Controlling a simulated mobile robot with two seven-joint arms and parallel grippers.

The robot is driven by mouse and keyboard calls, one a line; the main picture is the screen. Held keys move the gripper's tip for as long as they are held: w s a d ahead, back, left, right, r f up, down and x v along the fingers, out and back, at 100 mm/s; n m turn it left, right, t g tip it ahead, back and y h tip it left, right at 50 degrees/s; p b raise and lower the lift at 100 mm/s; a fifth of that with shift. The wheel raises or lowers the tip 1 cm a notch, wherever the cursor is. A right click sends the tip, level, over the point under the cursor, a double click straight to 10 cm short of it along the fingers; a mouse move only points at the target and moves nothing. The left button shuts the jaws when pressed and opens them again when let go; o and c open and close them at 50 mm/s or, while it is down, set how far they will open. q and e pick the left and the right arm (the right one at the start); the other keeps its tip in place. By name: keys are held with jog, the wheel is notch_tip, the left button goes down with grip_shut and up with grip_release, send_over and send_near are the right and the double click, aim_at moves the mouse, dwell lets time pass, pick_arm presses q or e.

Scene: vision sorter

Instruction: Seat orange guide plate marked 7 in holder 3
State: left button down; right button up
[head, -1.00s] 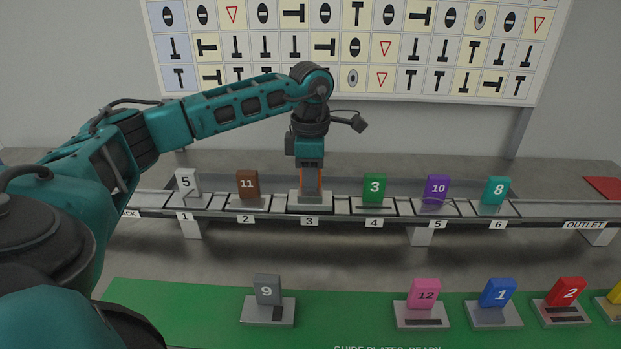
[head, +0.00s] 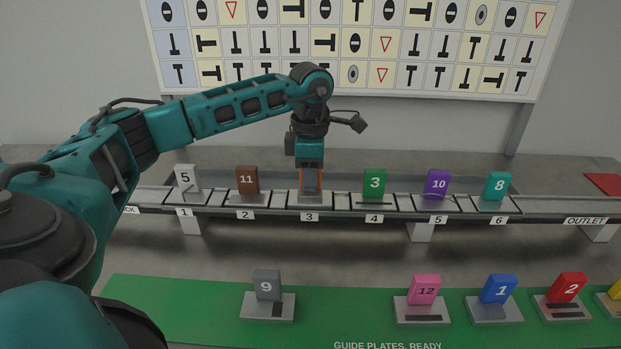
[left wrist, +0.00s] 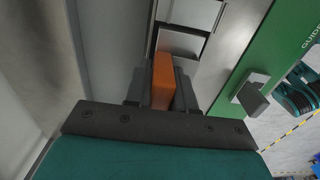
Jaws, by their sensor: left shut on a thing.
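My left gripper (head: 310,180) points straight down over holder 3 (head: 297,200) on the rail. It is shut on the orange guide plate (left wrist: 162,82), which stands between the two fingers in the left wrist view. In the head view only thin orange edges show beside the fingers, and the mark on the plate is hidden. The plate's lower end is at the holder, but I cannot tell whether it is fully down in the slot. My right gripper is not in view.
Brown plate 11 (head: 247,181) stands in holder 2 to the left, and green plate 3 (head: 374,183) in holder 4 to the right. Other holders carry plates too. A green mat (head: 200,310) in front bears several plates on bases, including grey plate 9 (head: 267,284).

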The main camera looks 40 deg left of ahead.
pick_arm(q)
jog(key=shift+f, duration=0.15)
jog(key=shift+c, duration=2)
grip_release()
notch_tip(320, 180, up, 3)
jog(key=shift+r+p, duration=0.1)
jog(key=shift+p, duration=1.15)
jog(key=shift+r+p, duration=0.55)
jog(key=shift+r, duration=1.85)
jog(key=shift+s, duration=0.15)
